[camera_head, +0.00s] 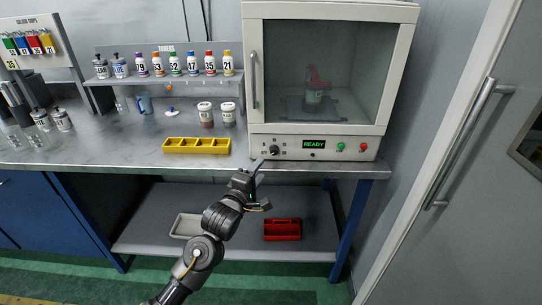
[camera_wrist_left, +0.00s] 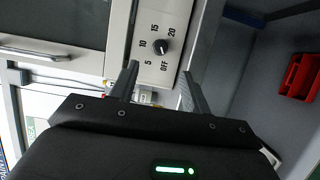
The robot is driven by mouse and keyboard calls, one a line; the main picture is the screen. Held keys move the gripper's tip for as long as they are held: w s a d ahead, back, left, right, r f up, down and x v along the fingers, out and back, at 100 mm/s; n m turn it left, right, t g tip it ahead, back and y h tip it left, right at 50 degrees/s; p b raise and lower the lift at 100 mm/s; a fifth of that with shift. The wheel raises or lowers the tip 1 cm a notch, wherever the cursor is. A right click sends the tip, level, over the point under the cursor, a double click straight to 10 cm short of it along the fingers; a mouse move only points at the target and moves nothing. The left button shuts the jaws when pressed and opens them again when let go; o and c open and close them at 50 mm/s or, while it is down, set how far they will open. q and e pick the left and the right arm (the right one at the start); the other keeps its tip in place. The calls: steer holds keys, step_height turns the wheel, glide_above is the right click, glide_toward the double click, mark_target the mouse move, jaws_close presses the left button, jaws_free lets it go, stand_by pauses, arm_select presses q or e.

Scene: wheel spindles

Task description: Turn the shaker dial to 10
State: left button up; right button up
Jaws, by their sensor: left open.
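The shaker dial (camera_head: 274,149) is a small dark knob at the lower left of the white cabinet's front panel. In the left wrist view the dial (camera_wrist_left: 161,46) has the marks OFF, 5, 10, 15 and 20 around it; I cannot tell surely which mark it points to. My left gripper (camera_head: 258,166) is just below and left of the dial in the head view. In the wrist view its two fingers (camera_wrist_left: 160,72) stand apart with nothing between them, and the dial shows beyond the gap. My right gripper is not in view.
The panel also has a lit READY display (camera_head: 314,144), a green button (camera_head: 341,147) and a red button (camera_head: 363,147). A yellow tray (camera_head: 196,146) and two white cups stand on the bench to the left. A red tray (camera_head: 283,230) lies on the lower shelf.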

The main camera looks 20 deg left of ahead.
mark_target(273, 153)
arm_select(q)
steer(key=w, duration=0.3)
steer(key=w+d, duration=0.1)
steer(key=w, duration=0.4)
steer(key=shift+w+d+p, duration=0.15)
steer(key=shift+w+p, duration=0.15)
steer(key=shift+w, duration=0.45)
